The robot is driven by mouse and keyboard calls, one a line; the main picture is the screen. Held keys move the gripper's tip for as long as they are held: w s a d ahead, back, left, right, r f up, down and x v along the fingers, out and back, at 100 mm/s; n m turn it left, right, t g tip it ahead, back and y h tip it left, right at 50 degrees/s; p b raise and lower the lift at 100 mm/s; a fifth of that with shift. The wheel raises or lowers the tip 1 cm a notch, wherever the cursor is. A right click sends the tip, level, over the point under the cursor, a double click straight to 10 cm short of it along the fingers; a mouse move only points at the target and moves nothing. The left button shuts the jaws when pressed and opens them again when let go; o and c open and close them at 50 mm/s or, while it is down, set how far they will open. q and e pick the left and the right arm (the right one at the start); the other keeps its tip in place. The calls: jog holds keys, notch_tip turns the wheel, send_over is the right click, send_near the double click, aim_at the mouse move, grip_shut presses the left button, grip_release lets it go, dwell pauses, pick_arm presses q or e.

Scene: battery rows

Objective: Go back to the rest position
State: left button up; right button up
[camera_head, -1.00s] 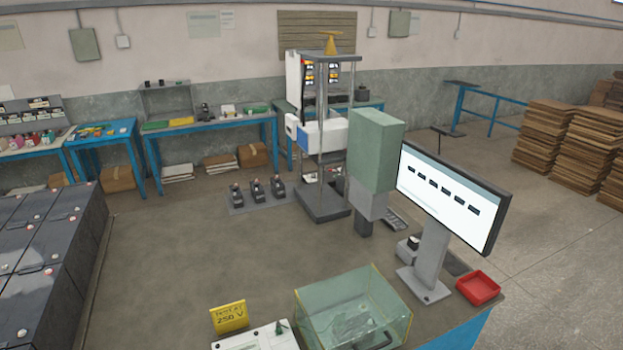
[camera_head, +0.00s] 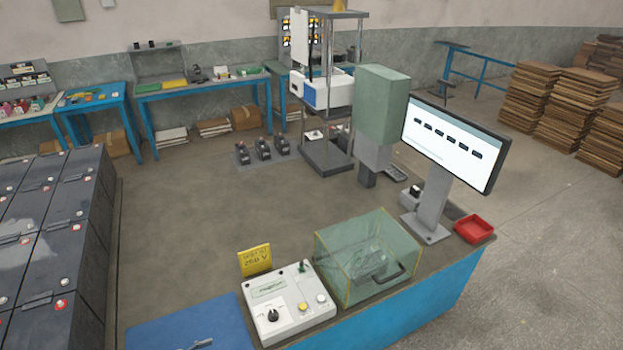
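Neither of my grippers shows clearly in the head view. A small grey metallic piece (camera_head: 201,343) lies at the bottom edge over a blue surface, and I cannot tell what it is. The workbench (camera_head: 190,215) in front of me carries a white control box (camera_head: 290,303) with a dial and buttons. A clear glass-like box (camera_head: 367,257) with a dark handle stands to its right. A yellow voltage sign (camera_head: 255,260) stands behind the control box.
Dark battery blocks (camera_head: 50,245) fill the left side. A monitor (camera_head: 455,142), a green-grey column unit (camera_head: 382,105) and a red tray (camera_head: 474,228) stand on the right. A tall test frame (camera_head: 327,155) is farther back. The bench's middle is clear.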

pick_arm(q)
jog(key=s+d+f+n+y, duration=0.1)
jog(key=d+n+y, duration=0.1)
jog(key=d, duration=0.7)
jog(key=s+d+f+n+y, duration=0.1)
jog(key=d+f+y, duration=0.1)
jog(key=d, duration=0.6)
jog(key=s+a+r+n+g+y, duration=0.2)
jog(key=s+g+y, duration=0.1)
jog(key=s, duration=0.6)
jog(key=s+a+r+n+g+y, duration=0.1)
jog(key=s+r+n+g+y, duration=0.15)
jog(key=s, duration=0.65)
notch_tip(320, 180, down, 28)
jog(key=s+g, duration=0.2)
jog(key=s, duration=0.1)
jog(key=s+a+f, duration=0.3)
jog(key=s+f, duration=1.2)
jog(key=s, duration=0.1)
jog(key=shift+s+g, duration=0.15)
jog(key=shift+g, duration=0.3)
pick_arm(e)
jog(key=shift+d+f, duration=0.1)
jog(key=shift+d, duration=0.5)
